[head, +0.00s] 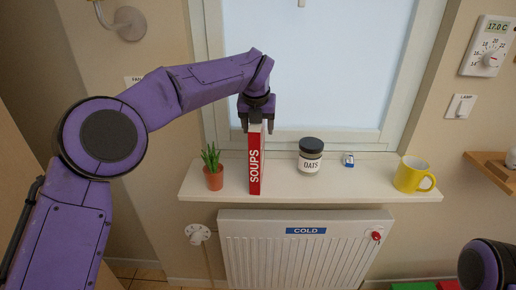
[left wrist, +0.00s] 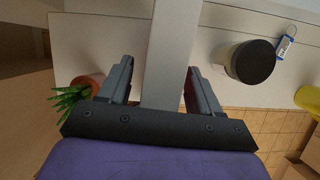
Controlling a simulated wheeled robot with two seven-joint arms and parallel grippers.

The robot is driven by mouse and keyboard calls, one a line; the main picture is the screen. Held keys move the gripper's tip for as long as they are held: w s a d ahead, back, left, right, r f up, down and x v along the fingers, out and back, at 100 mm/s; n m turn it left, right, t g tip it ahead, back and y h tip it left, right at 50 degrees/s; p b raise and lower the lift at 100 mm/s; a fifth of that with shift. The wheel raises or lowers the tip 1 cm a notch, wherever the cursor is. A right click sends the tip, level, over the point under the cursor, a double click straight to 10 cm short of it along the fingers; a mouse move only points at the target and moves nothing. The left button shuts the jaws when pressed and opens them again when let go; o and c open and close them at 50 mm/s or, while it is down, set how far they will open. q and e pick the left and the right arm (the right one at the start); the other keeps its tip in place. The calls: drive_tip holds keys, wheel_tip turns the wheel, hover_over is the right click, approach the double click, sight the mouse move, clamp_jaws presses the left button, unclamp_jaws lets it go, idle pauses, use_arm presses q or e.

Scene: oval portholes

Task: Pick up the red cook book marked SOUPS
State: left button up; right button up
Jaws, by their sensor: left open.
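The red cook book (head: 255,168) stands upright on the white window shelf, its SOUPS spine facing me. My left gripper (head: 257,124) points down at the top of the book, with its jaws open and one finger on each side of it. In the left wrist view the book's pale top edge (left wrist: 170,50) runs between the two open fingers of the gripper (left wrist: 160,78). Gaps show between the fingers and the book there. My right gripper is out of view; only part of my right arm shows at the lower right.
On the shelf (head: 375,184), a potted plant (head: 213,178) stands close left of the book. An OATS jar (head: 310,158), a small blue-tagged item (head: 348,160) and a yellow mug (head: 412,175) stand to the right. A radiator (head: 305,250) is below; the window is behind.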

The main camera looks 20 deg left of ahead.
use_arm(q)
drive_tip(key=shift+f, duration=0.2)
idle(0.4)
drive_tip(key=shift+s, duration=0.1)
clamp_jaws()
drive_tip(key=shift+r, duration=0.1)
idle(1.2)
